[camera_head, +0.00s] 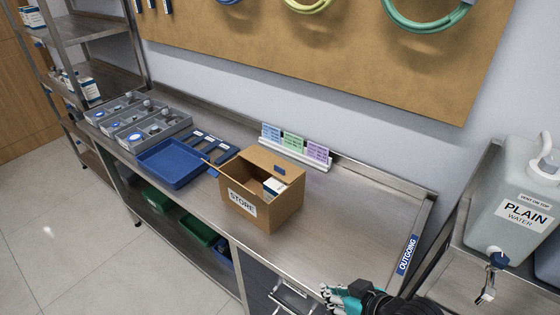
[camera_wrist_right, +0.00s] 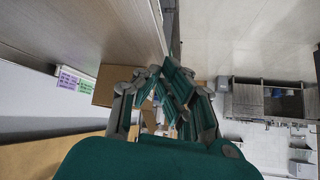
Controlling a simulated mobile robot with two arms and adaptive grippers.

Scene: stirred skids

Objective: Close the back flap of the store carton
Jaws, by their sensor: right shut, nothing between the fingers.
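The store carton (camera_head: 238,208) is a brown box with a STORE label on its front, standing on the steel bench. Its back flap (camera_head: 276,162) stands up at the rear edge, with a small blue tab. Another flap with a blue tab sticks out at the left. The top is open and a white box (camera_head: 272,186) shows inside. My right gripper (camera_head: 332,293) is shut and empty at the bench's front edge, right of the carton and apart from it. In the wrist view, its fingers (camera_wrist_right: 155,75) partly hide the carton (camera_wrist_right: 105,86). My left gripper is not in view.
A blue tray (camera_head: 172,162) and grey bins (camera_head: 150,130) stand left of the carton. A card holder (camera_head: 295,146) with coloured cards stands behind it. A water container (camera_head: 515,205) is at the far right. The bench right of the carton is clear.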

